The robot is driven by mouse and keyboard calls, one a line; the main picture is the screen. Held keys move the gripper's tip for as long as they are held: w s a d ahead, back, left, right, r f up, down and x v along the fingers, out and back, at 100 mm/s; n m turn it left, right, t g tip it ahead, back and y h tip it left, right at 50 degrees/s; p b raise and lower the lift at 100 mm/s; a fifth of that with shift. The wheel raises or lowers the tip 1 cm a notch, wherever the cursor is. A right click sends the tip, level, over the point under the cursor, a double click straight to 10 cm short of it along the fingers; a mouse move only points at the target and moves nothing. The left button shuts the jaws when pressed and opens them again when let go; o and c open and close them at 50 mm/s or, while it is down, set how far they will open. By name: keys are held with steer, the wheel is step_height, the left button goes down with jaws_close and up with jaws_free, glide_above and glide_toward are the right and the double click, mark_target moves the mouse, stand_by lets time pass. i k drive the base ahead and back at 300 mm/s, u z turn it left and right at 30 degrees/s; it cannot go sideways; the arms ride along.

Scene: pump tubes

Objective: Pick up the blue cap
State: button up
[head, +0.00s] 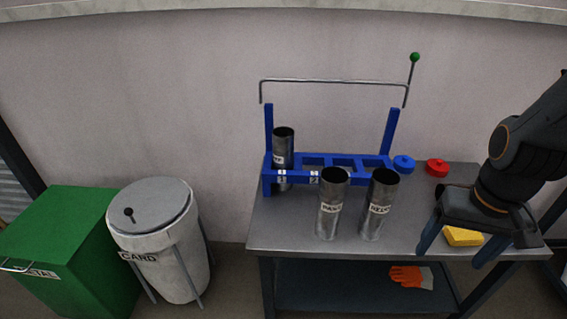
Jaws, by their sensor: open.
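The blue cap (403,164) sits at the back of the grey table, just right of the blue rack (344,161). It is round with a small knob on top. My gripper (451,257) is open at the right side of the table, with its fingers pointing down. It is to the right of the blue cap and nearer the front, apart from it. Nothing shows between the fingers except a yellow object (463,237) seen behind or below them.
A red cap (437,167) sits right of the blue cap. Two open metal tubes (331,205) (378,206) stand in front of the rack, and another tube (283,147) is in it. A green-knobbed lever (414,58) rises behind. Bare tabletop (418,210) lies between tubes and gripper.

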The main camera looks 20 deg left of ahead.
mark_target(402, 164)
steer(key=k, duration=0.35)
steer(key=z, duration=1.35)
steer(key=i, duration=0.75)
steer(key=u, duration=1.05)
steer(key=i, duration=0.8)
steer(key=u, duration=0.8)
